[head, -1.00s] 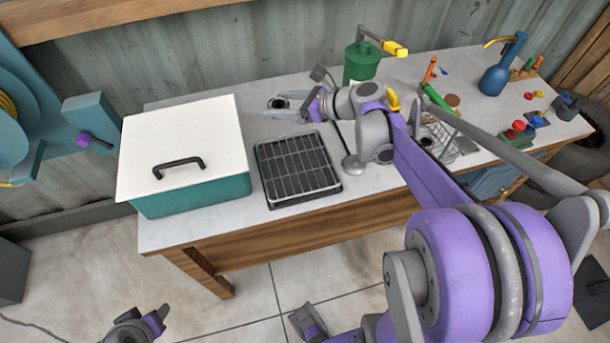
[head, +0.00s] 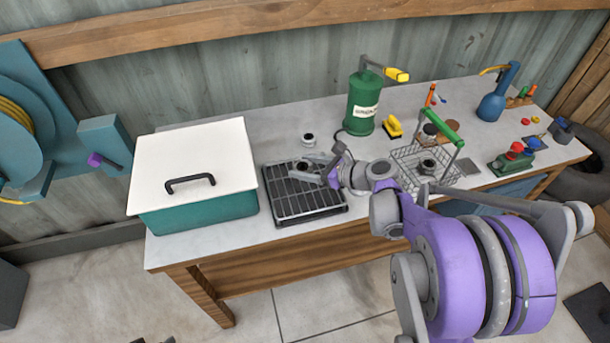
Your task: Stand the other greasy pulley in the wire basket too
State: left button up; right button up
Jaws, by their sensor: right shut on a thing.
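My right gripper (head: 316,176) is shut on a small dark and grey round piece (head: 303,165), apparently a greasy pulley. It holds the piece over the back part of the black slatted tray; whether the piece touches the slats I cannot tell. The wire basket (head: 405,160) with a green handle (head: 441,127) stands to the right of the gripper. A dark pulley (head: 427,165) sits inside it. Another dark round piece (head: 429,131) shows at the basket's back; whether it is inside I cannot tell. Only dark tips, apparently my left gripper's (head: 155,340), show at the bottom edge.
The black slatted tray (head: 310,210) lies beside a teal box with a white lid (head: 192,165). A small dark and light round piece (head: 308,139) stands behind the tray. The bench's back left is clear.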

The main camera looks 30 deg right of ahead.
jog(key=shift+f, duration=1.55)
jog(key=shift+f+b, duration=0.15)
jog(key=shift+b, duration=0.15)
jog(key=o, duration=1.5)
jog(key=shift+c, duration=0.2)
